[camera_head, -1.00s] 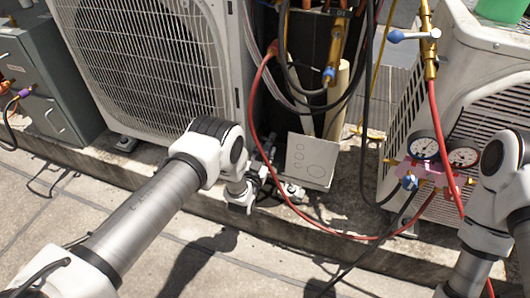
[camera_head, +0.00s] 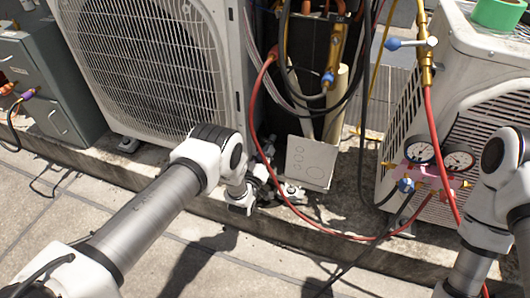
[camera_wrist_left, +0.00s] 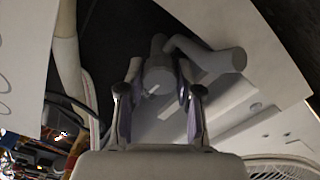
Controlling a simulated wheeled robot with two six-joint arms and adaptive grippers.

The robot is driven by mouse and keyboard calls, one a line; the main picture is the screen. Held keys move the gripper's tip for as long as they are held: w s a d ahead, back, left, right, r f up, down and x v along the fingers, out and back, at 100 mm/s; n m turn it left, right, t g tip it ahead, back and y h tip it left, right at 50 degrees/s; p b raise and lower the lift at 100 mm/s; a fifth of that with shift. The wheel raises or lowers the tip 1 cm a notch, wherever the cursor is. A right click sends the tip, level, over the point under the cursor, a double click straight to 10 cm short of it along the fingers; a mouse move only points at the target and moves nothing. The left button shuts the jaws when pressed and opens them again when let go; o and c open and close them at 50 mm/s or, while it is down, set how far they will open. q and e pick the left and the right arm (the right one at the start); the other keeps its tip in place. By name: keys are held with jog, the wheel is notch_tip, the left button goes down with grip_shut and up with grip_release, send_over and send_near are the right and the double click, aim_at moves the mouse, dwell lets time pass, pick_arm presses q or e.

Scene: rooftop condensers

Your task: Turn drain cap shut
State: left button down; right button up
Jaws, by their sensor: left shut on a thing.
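The drain cap (camera_wrist_left: 158,76) is a grey round cap with a small pale mark, at the upper middle of the left wrist view. A grey drain pipe (camera_wrist_left: 222,60) with a bent branch runs beside and behind it. My left gripper (camera_wrist_left: 158,92) has one finger on each side of the cap and is shut on it. In the head view my left gripper (camera_head: 268,186) is low beside the large condenser's right corner, partly hidden by my own wrist. The cap cannot be made out there. My right arm shows at the right edge, but its gripper is out of view.
A large condenser (camera_head: 145,65) stands left and another condenser (camera_head: 465,90) right. A white panel (camera_head: 311,160) is close right of my left gripper. A red hose (camera_head: 253,115) loops past it to the pink gauge manifold (camera_head: 435,178). The paved floor (camera_head: 60,215) is open.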

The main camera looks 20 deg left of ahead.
pick_arm(q)
jog(key=n+p, duration=0.1)
jog(key=n, duration=0.4)
jog(key=shift+n, duration=2.6)
jog(key=c, duration=0.8)
grip_release()
jog(key=shift+o, duration=0.2)
jog(key=shift+p, duration=0.3)
jog(key=shift+s, duration=0.1)
jog(key=s, duration=1.1)
jog(key=shift+s+a, duration=0.25)
jog(key=shift+s, duration=0.15)
